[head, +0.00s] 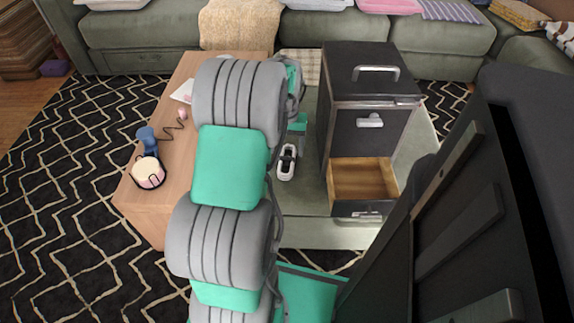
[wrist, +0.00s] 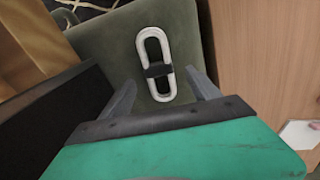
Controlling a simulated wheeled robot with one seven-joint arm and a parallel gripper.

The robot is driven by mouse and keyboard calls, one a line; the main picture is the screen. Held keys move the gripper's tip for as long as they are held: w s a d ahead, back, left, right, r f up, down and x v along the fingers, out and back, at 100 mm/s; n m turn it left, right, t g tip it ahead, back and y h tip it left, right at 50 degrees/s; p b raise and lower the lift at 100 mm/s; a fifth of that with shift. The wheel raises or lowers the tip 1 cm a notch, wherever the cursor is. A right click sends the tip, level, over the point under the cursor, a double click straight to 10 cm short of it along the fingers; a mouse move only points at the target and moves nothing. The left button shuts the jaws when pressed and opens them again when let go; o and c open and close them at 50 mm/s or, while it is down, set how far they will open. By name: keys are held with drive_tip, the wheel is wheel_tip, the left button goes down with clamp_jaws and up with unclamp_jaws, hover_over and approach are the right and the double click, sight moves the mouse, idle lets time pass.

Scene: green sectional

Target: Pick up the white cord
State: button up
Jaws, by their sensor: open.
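The white cord (wrist: 143,52) is a bundled oblong loop with a black band around its middle. It lies on the grey-green surface (wrist: 95,42) and also shows in the head view (head: 287,174), between the wooden top and the black drawer unit. My gripper (wrist: 161,76) is open and empty, its two grey fingers pointing toward the cord. The cord's near end appears between the fingertips in the wrist view. I cannot tell how high the fingers are above it. In the head view, my arm hides most of the gripper.
A black drawer unit (head: 340,125) stands right of the cord, its lower wooden drawer (head: 362,180) pulled open. Left is a wooden top (head: 150,205) with a blue item (head: 146,137) and a cream round item (head: 149,173). A green sofa (head: 140,30) stands behind.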

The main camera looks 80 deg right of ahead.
sight(287, 158)
wheel_tip(287, 158, down, 5)
drive_tip(key=shift+s+a+r+b, duration=0.15)
drive_tip(key=shift+b, duration=0.7)
drive_tip(key=shift+r, duration=0.1)
drive_tip(key=shift+c, duration=0.3)
drive_tip(key=c, duration=1.4)
